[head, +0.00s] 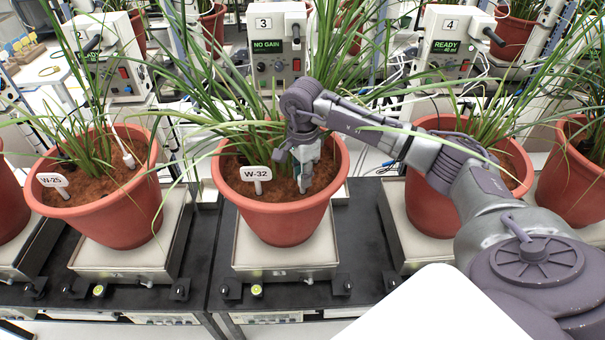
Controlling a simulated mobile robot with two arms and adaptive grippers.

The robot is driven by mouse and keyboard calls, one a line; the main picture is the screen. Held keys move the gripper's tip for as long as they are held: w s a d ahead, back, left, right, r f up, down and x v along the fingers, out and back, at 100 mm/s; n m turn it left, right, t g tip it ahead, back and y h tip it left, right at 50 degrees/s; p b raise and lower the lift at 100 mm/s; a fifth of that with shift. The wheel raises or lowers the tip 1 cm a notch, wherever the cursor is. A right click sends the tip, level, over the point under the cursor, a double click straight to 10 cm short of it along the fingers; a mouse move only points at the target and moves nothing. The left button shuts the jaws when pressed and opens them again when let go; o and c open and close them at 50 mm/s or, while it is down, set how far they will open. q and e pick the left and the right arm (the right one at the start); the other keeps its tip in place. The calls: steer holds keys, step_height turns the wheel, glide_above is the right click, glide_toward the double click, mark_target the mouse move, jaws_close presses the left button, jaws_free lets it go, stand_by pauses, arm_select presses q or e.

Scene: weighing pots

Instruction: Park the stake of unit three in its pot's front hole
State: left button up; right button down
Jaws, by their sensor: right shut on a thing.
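The box of unit three (277,70) stands behind the middle pot, with a "3" label and a screen reading "NO GAIN". Its terracotta pot (283,220) holds brown soil, a grassy plant and a white "W-32" tag (258,174) at the front left of the soil. My right gripper (303,172) reaches down inside the pot's right half, fingers low and close to the soil. It is shut on the stake, which is mostly hidden by the fingers and leaves. The front hole cannot be made out. My left gripper is not in view.
The pot stands on a pale scale plate (284,250) on a black bench. A "W-25" pot (110,200) is at the left; another pot (425,200) is at the right, behind my arm. Box "4" (455,45) reads "READY". Long leaves cross around my gripper.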

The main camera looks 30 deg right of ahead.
steer(key=shift+f+b, duration=0.4)
steer(key=shift+f, duration=0.2)
steer(key=c, duration=0.9)
jaws_free()
steer(key=shift+r, duration=0.1)
step_height(320, 180, up, 13)
steer(key=p, duration=0.7)
steer(key=shift+p, duration=0.35)
